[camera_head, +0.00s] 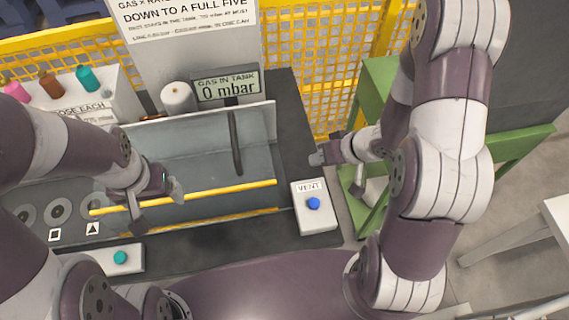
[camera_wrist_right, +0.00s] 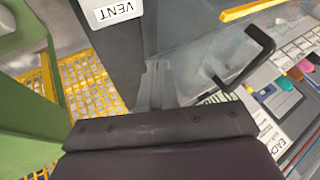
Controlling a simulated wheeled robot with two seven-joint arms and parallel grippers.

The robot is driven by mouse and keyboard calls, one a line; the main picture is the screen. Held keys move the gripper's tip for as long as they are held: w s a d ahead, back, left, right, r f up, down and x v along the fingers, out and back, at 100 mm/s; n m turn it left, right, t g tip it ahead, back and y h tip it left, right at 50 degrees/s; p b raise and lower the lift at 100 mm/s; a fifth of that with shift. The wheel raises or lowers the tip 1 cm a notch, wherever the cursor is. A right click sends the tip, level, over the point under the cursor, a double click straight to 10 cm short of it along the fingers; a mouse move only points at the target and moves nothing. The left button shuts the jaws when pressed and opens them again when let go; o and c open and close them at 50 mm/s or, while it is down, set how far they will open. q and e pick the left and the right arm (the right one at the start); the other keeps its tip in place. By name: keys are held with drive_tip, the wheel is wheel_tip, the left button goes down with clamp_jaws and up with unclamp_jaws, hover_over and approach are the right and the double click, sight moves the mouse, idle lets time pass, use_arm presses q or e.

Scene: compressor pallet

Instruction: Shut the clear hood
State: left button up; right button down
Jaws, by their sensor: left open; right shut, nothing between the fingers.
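The clear hood (camera_head: 200,164) is a see-through box over the bench, with a pale upright rear panel and a yellow bar (camera_head: 235,189) along its front. A dark bar-shaped handle (camera_head: 235,145) stands at its right part; it also shows in the right wrist view (camera_wrist_right: 262,42). Whether the hood is fully down I cannot tell. My left gripper (camera_head: 155,200) is open at the left part of the yellow bar, one finger on each side of it; contact is unclear. My right gripper (camera_head: 320,158) is shut and empty, right of the hood and apart from it.
A white VENT box with a blue button (camera_head: 313,203) stands right of the hood. A teal button box (camera_head: 121,258) is at front left. The display (camera_head: 226,88) reads 0 mbar. Coloured bottles (camera_head: 50,84) stand at back left. A green frame (camera_head: 377,95) and yellow mesh fence (camera_head: 318,60) are near my right arm.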

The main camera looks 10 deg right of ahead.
drive_tip(key=b+x, duration=0.1)
drive_tip(key=x, duration=0.7)
drive_tip(key=shift+b, duration=0.3)
use_arm(q)
drive_tip(key=shift+w+a+f+p, duration=0.1)
drive_tip(key=shift+f+p, duration=0.2)
drive_tip(key=shift+f, duration=0.55)
use_arm(e)
drive_tip(key=a, duration=0.4)
drive_tip(key=shift+w+a+f, duration=0.15)
drive_tip(key=shift+f, duration=0.05)
